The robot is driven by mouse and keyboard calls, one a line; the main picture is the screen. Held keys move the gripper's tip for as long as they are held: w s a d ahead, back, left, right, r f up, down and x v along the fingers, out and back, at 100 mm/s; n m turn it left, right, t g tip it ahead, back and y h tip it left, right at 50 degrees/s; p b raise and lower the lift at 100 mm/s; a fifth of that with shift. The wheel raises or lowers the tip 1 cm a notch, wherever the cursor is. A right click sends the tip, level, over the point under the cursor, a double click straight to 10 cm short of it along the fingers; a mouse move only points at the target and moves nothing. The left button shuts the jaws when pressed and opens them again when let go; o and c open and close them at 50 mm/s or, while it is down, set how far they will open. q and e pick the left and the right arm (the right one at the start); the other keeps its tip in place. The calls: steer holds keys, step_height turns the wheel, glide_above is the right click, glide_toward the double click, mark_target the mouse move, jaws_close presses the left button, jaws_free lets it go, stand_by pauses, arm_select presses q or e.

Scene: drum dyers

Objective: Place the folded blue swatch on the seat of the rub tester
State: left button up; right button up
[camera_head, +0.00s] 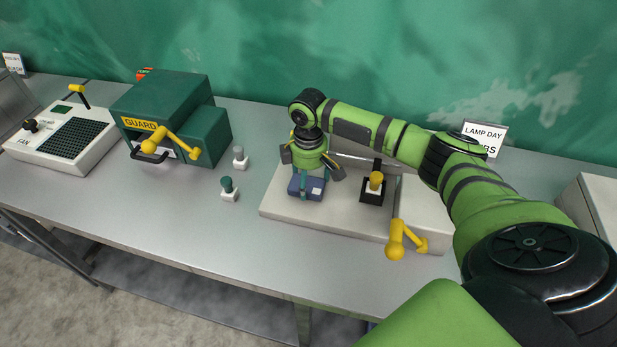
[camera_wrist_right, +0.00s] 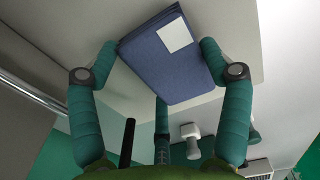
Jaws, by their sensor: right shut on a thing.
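The folded blue swatch (camera_head: 307,187), a thick dark-blue pad with a white label, is held by my right gripper (camera_head: 312,172), which points down over the left part of the rub tester's pale base (camera_head: 345,215). In the right wrist view, the teal fingers close around the swatch (camera_wrist_right: 165,62), with a finger at each side and one at its near edge. The base surface (camera_wrist_right: 228,30) shows behind it. The swatch and gripper hide what lies directly under them, so I cannot tell whether the swatch touches the seat. My left gripper is out of view.
On the tester, a yellow-topped post in a black square holder (camera_head: 374,188) stands right of the swatch; a yellow crank (camera_head: 397,240) juts out at the front. Two small knobbed pegs (camera_head: 229,189) and a green guard box (camera_head: 165,115) stand left. The front-left table is clear.

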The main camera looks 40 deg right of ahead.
mark_target(308, 180)
steer(key=shift+f, duration=0.1)
steer(key=o, duration=1)
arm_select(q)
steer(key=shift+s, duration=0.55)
arm_select(e)
steer(key=shift+o, duration=0.3)
arm_select(q)
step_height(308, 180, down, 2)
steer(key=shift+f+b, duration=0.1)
steer(key=shift+b, duration=0.95)
arm_select(e)
step_height(308, 180, up, 12)
